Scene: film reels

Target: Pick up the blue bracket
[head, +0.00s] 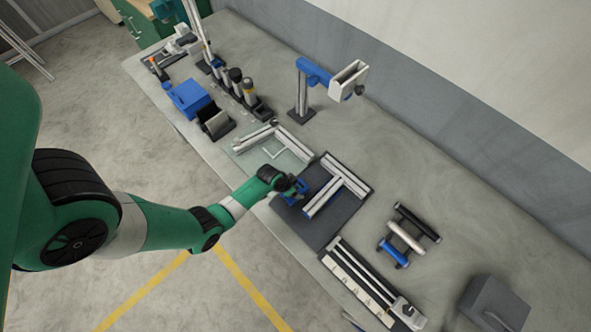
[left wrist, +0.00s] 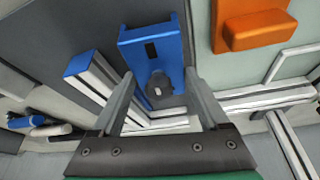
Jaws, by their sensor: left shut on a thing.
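The blue bracket (left wrist: 136,42) sits between the fingertips of my left gripper (left wrist: 161,76) in the left wrist view. It has a dark slot and a round dark part near its lower edge. In the head view my left gripper (head: 288,186) is low over the dark mat, and the bracket (head: 301,186) shows partly behind it. The gripper is shut on the bracket, beside the joined aluminium profiles (head: 337,186). Whether the bracket touches the mat or the profiles is hard to tell. My right gripper is in neither view.
The dark mat (head: 318,236) has bare room at its front. An L-shaped profile frame (head: 294,143) lies behind it. An orange block (left wrist: 252,31) is close to the gripper. A ruled rail (head: 352,285), rollers (head: 405,236) and a stand (head: 301,98) surround the mat.

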